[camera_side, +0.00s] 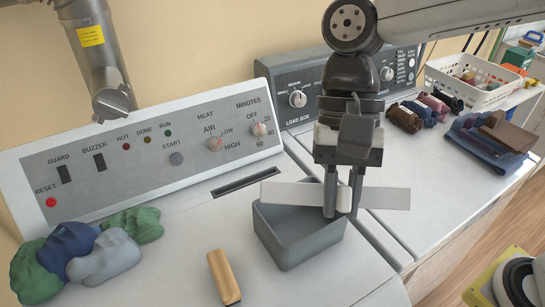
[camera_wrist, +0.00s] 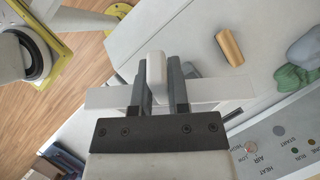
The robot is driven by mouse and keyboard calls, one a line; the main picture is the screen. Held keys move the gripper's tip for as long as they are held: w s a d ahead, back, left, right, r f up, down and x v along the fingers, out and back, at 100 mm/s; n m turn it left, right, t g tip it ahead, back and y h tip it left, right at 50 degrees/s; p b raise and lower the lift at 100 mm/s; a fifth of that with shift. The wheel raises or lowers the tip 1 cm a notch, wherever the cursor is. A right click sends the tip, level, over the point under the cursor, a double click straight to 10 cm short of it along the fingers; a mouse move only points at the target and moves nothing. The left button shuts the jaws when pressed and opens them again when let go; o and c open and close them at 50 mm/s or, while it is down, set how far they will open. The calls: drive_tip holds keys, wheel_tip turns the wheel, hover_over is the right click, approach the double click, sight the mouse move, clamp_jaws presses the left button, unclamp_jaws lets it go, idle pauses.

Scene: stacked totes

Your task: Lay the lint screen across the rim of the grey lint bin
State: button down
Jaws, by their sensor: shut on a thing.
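The lint screen (camera_side: 385,198) is a flat pale strip with a raised white grip block (camera_wrist: 156,68). My gripper (camera_side: 342,205) is shut on that block, one dark finger on each side. The strip also shows on both sides of my gripper (camera_wrist: 159,75) in the wrist view. The grey lint bin (camera_side: 296,250) is an open box on the white machine top. In the side view the strip passes over the bin's back part and sticks out well past its right side. I cannot tell whether it touches the rim.
A tan wooden block (camera_side: 224,277) lies left of the bin. Green and blue cloths (camera_side: 85,255) are at the far left. A dark slot (camera_side: 245,181) lies behind the bin. Control panels stand behind. Rolled cloths (camera_side: 430,108) and a white basket (camera_side: 465,85) are at the right.

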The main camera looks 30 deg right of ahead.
drive_tip(key=w+d+r+n+t+h, duration=0.1)
drive_tip(key=n, duration=0.1)
drive_tip(key=w+d+r+n+t+h, duration=0.1)
drive_tip(key=d+n+t, duration=0.1)
drive_tip(key=d+r+n+t+h, duration=0.1)
drive_tip(key=d+n+t, duration=0.1)
drive_tip(key=shift+w+d+r, duration=0.1)
drive_tip(key=shift+w+d, duration=0.1)
drive_tip(key=shift+w, duration=0.2)
drive_tip(key=shift+w+d+n+t, duration=0.2)
drive_tip(key=shift+n+t, duration=0.2)
drive_tip(key=shift+n, duration=0.1)
wheel_tip(320, 180, down, 19)
drive_tip(key=t, duration=0.2)
drive_tip(key=shift+f, duration=0.2)
drive_tip(key=shift+a+f, duration=0.1)
drive_tip(key=shift+f, duration=1.8)
